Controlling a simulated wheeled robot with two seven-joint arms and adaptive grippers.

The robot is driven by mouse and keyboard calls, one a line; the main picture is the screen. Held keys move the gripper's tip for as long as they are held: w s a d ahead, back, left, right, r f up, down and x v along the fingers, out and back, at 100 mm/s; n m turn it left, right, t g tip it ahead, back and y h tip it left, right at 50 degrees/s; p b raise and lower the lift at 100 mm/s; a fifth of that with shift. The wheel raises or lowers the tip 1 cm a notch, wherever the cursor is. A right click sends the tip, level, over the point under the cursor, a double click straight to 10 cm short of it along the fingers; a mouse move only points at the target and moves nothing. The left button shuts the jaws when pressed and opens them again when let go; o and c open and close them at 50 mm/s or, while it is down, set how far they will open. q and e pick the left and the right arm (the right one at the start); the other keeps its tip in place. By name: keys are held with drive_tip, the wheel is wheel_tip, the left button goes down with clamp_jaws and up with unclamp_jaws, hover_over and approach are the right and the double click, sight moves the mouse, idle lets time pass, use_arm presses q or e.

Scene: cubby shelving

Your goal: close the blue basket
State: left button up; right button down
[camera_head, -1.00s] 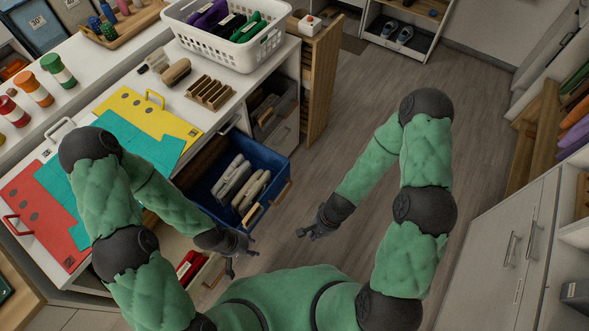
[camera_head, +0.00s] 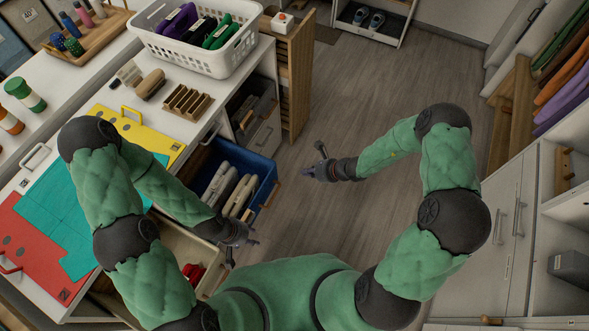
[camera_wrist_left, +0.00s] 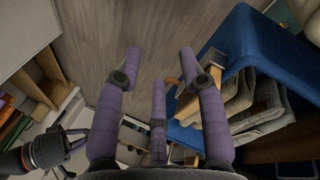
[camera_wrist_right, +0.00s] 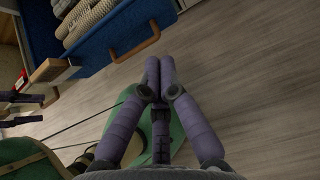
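The blue basket (camera_head: 263,170) is pulled out of the cabinet beneath the white counter and holds folded light cloths (camera_head: 241,195). It has a wooden handle on its front, which shows in the right wrist view (camera_wrist_right: 137,45). My left gripper (camera_head: 243,253) is open and empty, below the basket's front corner. In the left wrist view the basket (camera_wrist_left: 250,45) lies to the right of the spread fingers. My right gripper (camera_head: 313,160) is empty, right of the basket front and apart from it. Its two paired fingers lie close together, with the opposing finger apart in the head view.
A pale open drawer (camera_head: 180,245) with red items is below the basket. A narrow wooden pull-out (camera_head: 292,80) stands beyond it. A white basket (camera_head: 170,50) sits on the counter. White cabinets (camera_head: 500,230) stand at right. The floor (camera_head: 370,110) between is clear.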

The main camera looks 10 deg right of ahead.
sight(275, 170)
use_arm(q)
drive_tip(key=shift+f+b, duration=2.1)
drive_tip(key=shift+f, duration=0.15)
use_arm(e)
drive_tip(key=shift+w+a+r+x, duration=0.2)
drive_tip(key=shift+a+r+x, duration=0.15)
drive_tip(key=shift+x, duration=1.7)
drive_tip(key=shift+w+a+r+x, duration=0.15)
drive_tip(key=shift+a+r+x, duration=0.15)
drive_tip(key=shift+x, duration=1.7)
drive_tip(key=shift+w+a+r+x, duration=0.25)
drive_tip(key=shift+r+x, duration=0.1)
drive_tip(key=shift+x, duration=1.7)
drive_tip(key=shift+a, duration=0.1)
